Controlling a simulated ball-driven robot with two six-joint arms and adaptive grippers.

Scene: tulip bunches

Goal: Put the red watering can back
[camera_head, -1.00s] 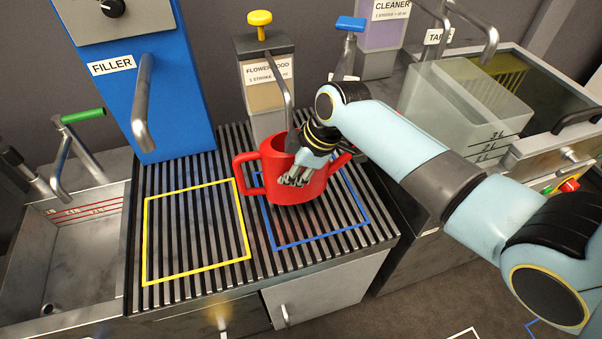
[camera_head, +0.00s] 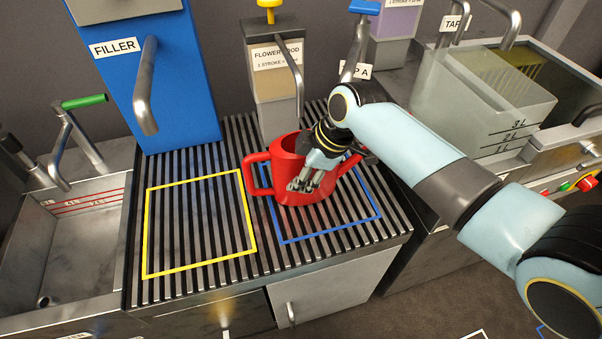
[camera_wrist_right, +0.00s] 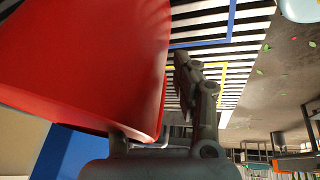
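The red watering can (camera_head: 285,164) stands upright in the blue-outlined square (camera_head: 342,231) on the slatted rack, its handle toward the left. It looks to be resting on the slats, though its underside is hidden. My right gripper (camera_head: 304,184) comes in from the right, its fingers against or just in front of the can's side, hiding part of it. In the right wrist view the can's red wall (camera_wrist_right: 95,60) fills the left, with gripper fingers (camera_wrist_right: 196,95) beside it. Whether they pinch the can is unclear. My left gripper is out of view.
An empty yellow-outlined square (camera_head: 197,272) lies left of the can. The blue filler (camera_head: 150,85) and flower-food dispenser (camera_head: 272,75) stand behind the rack. A sink (camera_head: 85,235) is at left, a clear tank (camera_head: 480,105) at right.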

